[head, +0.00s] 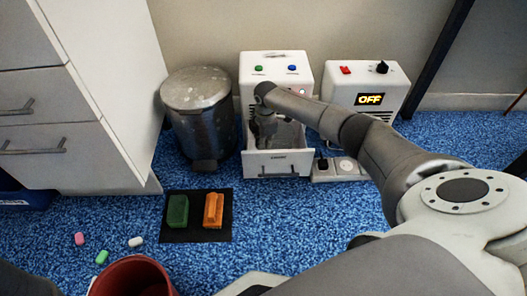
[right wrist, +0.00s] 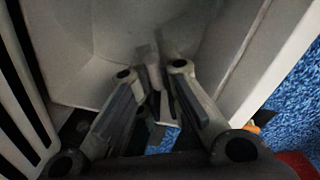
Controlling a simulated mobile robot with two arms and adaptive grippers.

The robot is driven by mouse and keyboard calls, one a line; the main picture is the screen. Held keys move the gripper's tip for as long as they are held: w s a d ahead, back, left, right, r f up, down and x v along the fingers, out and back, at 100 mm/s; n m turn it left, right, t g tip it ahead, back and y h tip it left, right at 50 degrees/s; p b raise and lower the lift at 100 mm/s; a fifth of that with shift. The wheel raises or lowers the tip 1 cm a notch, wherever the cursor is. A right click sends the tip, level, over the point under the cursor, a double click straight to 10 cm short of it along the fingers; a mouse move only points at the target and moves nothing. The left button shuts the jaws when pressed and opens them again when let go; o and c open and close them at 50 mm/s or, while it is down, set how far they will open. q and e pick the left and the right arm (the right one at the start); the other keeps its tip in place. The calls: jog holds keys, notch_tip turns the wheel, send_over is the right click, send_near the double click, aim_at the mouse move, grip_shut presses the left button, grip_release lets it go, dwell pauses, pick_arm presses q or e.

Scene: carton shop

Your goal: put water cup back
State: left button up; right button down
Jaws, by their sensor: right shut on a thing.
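The water cup (head: 278,165) appears to be the white open-topped, drawer-like container at the foot of the white machine (head: 285,62) with green and blue buttons. It stands out of the machine's front. My right gripper (head: 265,140) reaches down into it from above. In the right wrist view the fingers of my right gripper (right wrist: 150,72) are inside the pale walls of the water cup (right wrist: 262,50), with a thin grey piece between them. The gripper is shut on it, though the exact contact is hard to see. My left gripper is not in view.
A metal bin (head: 197,115) stands close left of the machine. A white box with an OFF display (head: 368,98) and a socket strip (head: 340,169) are to the right. A black mat (head: 180,235) holds green and orange blocks. A red container (head: 125,275) and small pieces lie in front.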

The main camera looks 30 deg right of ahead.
notch_tip(320, 180, down, 4)
jog(key=b, duration=0.2)
jog(key=shift+b, duration=0.4)
jog(key=shift+r, duration=0.2)
jog(key=c, duration=1.6)
grip_release()
